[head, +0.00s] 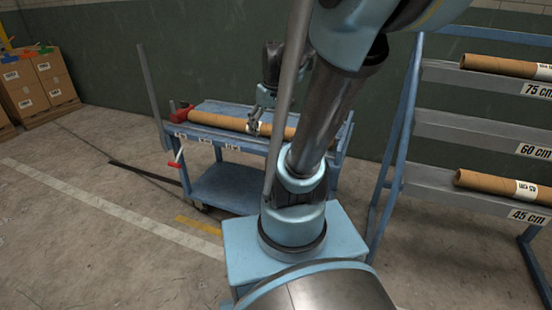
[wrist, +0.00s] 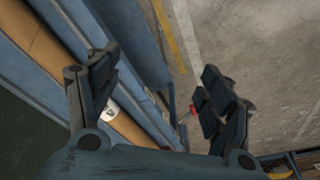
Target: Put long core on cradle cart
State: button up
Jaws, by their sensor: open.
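A long brown core (head: 222,121) lies lengthwise along the top of the blue cradle cart (head: 226,185). Its far right part runs behind my arm. A white band shows on it near my gripper, and the core also crosses the left side of the wrist view (wrist: 45,50). My gripper (head: 256,126) is just over the cart, close to the core's middle. In the wrist view my gripper (wrist: 157,75) is open with nothing between its fingers. Its left finger overlaps the core in the picture; I cannot tell if they touch.
A rack at right has shelves marked 75 cm, 60 cm and 45 cm. Shorter cores lie on the top shelf (head: 500,66) and bottom shelf (head: 495,186); the visible middle shelf (head: 470,128) is bare. Boxes (head: 38,82) stand far left. The floor left of the cart is mostly clear.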

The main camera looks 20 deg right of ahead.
jog(key=s+f+m+h, duration=0.1)
jog(key=s+f+m, duration=0.2)
jog(key=s+f, duration=0.3)
jog(key=s, duration=0.5)
jog(key=shift+s+d+m, duration=0.3)
jog(key=shift+s, duration=0.05)
jog(key=shift+w+f, duration=0.15)
jog(key=shift+w, duration=0.3)
dwell(1.0)
